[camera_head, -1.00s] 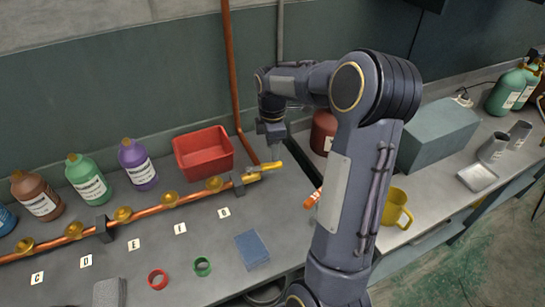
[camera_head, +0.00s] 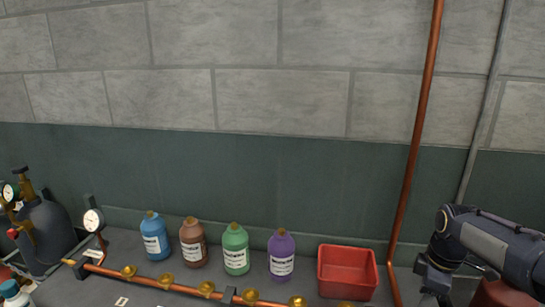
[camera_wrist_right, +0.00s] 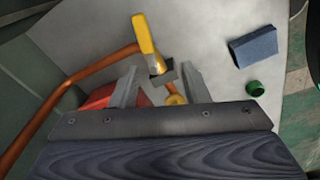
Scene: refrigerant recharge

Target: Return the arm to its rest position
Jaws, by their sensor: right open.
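My right gripper (camera_wrist_right: 158,85) is open in the right wrist view, its two fingers apart with nothing held between them. Beyond the fingers is a valve with a yellow handle (camera_wrist_right: 145,36) at the end of the copper pipe, seen between and above the fingertips. In the head view my right arm comes in at the lower right, with the gripper (camera_head: 428,297) pointing down near the picture's bottom edge, right of the red bin (camera_head: 347,272). The bin is partly hidden behind a finger in the wrist view. My left gripper is not in view.
Blue (camera_head: 156,237), brown (camera_head: 193,243), green (camera_head: 235,249) and purple (camera_head: 281,255) bottles stand along the wall. The copper manifold (camera_head: 180,287) runs in front. A dark tank (camera_head: 45,235) with gauges stands at left. A blue block (camera_wrist_right: 254,47) and green ring (camera_wrist_right: 255,88) lie on the bench.

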